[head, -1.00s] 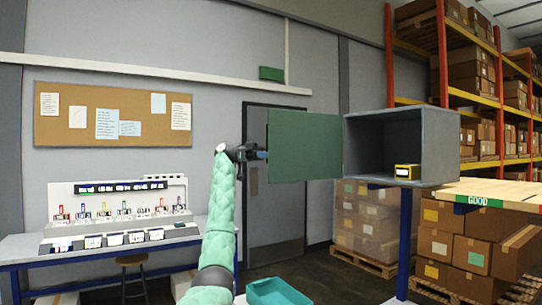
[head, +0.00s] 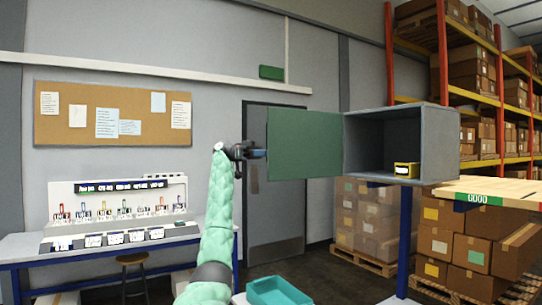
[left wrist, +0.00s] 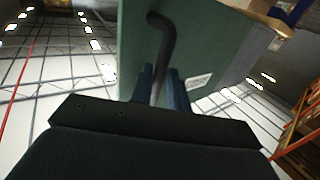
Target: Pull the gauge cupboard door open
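The gauge cupboard (head: 440,145) is a grey box with its front open. Its green door (head: 305,143) stands swung wide out to the left of the box. A yellow-and-black gauge (head: 407,170) sits on the cupboard floor. My left gripper (head: 259,153) is at the door's outer left edge. In the left wrist view the dark curved handle (left wrist: 167,45) on the green door (left wrist: 210,45) runs down between the two blue fingers (left wrist: 161,88), which appear shut on it. The palm hides the lower part of the handle. My right gripper is not in view.
A wooden-topped bench (head: 490,190) marked GOOD stands right of the cupboard. A teal tray (head: 277,291) is low in front. A workbench with a display panel (head: 120,205) and a stool (head: 132,260) stand at left. Racks and boxes (head: 470,255) fill the right.

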